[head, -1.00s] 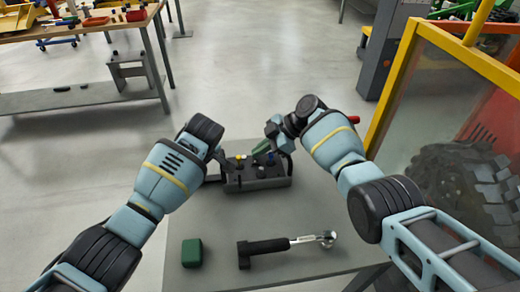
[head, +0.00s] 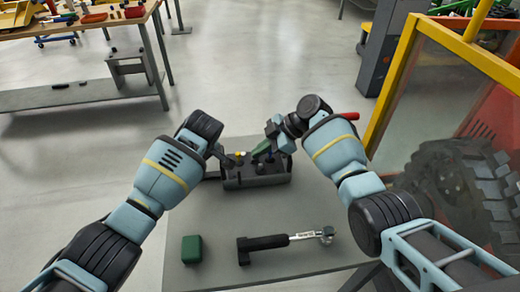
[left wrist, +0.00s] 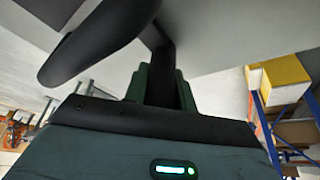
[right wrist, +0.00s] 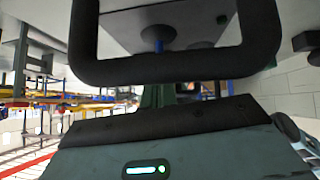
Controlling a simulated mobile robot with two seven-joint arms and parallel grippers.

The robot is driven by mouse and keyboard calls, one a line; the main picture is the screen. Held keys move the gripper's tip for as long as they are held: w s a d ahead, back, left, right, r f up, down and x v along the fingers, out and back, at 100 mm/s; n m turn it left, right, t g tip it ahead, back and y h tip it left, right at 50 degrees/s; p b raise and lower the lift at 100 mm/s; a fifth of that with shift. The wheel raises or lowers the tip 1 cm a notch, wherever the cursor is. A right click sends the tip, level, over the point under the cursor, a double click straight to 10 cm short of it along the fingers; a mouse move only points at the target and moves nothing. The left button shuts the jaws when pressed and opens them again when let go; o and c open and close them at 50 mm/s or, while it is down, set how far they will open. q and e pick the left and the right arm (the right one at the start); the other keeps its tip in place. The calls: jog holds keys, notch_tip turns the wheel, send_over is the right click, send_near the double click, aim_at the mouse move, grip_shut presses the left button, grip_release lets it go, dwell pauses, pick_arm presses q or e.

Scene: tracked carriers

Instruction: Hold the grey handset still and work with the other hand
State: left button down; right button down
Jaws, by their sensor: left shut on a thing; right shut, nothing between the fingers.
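The grey handset (head: 258,183) lies over the far part of the grey table, with small knobs and sticks on top. My left gripper (head: 222,162) is at its left end, shut on a dark part of it, seen between the fingers in the left wrist view (left wrist: 162,85). My right gripper (head: 263,150) is shut and empty over the far right of the handset's top. In the right wrist view, the handset's black loop handle (right wrist: 180,70) crosses before the fingers, and a blue stick (right wrist: 154,38) stands beyond it. I cannot tell whether the right fingertips touch a stick.
On the grey table (head: 215,220) lie a green block (head: 192,249) and a black-handled tool (head: 270,243). A yellow-framed clear panel (head: 400,90) stands at right, with a big black tyre (head: 465,185) behind it. A workbench (head: 85,30) stands at back left.

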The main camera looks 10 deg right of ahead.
jog(key=r, duration=0.4)
jog(key=shift+w+r, duration=0.2)
jog(key=shift+r, duration=0.05)
jog(key=v, duration=0.6)
jog(key=w+v, duration=0.1)
jog(key=v, duration=0.2)
jog(key=shift+w+d+r, duration=0.1)
jog(key=shift+d+r, duration=0.05)
jog(key=shift+d, duration=0.2)
pick_arm(q)
jog(key=c, duration=1.1)
grip_release()
jog(key=shift+o, duration=0.2)
jog(key=shift+r, duration=0.15)
